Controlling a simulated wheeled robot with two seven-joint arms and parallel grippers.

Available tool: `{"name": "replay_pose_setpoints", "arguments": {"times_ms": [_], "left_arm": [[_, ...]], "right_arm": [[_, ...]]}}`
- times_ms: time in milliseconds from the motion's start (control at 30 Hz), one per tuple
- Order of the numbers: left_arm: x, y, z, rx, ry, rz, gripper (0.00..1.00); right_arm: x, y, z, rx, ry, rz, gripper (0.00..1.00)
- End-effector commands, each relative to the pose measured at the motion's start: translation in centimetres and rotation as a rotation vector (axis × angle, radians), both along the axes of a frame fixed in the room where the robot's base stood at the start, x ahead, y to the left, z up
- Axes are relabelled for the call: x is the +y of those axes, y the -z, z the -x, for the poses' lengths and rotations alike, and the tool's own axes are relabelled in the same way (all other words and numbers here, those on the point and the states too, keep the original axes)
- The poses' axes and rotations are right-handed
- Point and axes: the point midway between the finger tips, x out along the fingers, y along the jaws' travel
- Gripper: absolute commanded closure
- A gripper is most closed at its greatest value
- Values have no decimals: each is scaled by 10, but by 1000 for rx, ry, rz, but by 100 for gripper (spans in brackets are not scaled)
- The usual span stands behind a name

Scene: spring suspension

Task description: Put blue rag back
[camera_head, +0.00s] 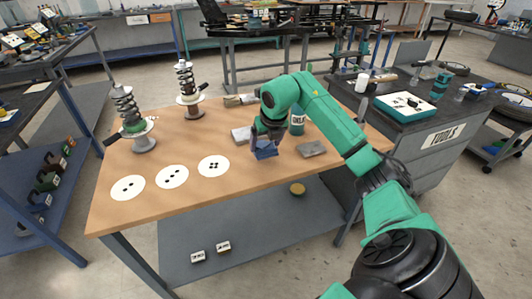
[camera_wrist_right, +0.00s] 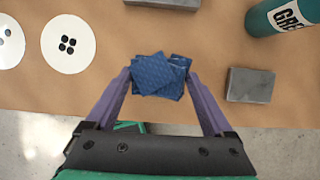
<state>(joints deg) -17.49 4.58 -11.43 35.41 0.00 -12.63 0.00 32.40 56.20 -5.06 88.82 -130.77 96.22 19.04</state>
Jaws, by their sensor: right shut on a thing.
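The blue rag (camera_head: 265,150) is a small folded cloth near the middle front of the wooden table (camera_head: 150,190). In the right wrist view the rag (camera_wrist_right: 158,76) lies between the two purple fingertips of my right gripper (camera_wrist_right: 158,84). My right gripper is shut on it, close over the tabletop near its front edge. In the head view, the same gripper (camera_head: 267,138) partly covers the rag. I cannot tell whether the rag touches the table. My left gripper does not show in either view.
White dotted discs (camera_head: 213,166) lie to the left. Two spring assemblies (camera_head: 188,90) (camera_head: 132,120) stand at the back left. A dark tools cabinet (camera_head: 420,142) is right.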

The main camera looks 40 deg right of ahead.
Motion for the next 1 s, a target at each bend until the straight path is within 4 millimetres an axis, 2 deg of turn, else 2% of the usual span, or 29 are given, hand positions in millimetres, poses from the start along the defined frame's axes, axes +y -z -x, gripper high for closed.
{"name": "replay_pose_setpoints", "arguments": {"times_ms": [100, 167, 500, 533, 567, 800, 900, 1000], "left_arm": [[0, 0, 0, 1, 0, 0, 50], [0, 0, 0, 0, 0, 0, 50], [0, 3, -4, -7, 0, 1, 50], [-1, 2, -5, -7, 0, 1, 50], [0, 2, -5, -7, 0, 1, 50], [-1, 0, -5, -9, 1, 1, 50], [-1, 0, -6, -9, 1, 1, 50], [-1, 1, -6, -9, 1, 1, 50]], "right_arm": [[1, 24, 1, 4, 0, -3, 66], [1, 32, 1, 3, 0, -1, 66], [0, 38, 0, 1, -1, 1, 66], [0, 38, 0, 1, -1, 0, 10], [0, 37, 0, 1, -1, 0, 0], [0, 35, 0, 1, -1, 0, 0], [1, 27, 2, -1, -1, 2, 0], [3, 8, 9, -4, -1, 4, 0]]}}
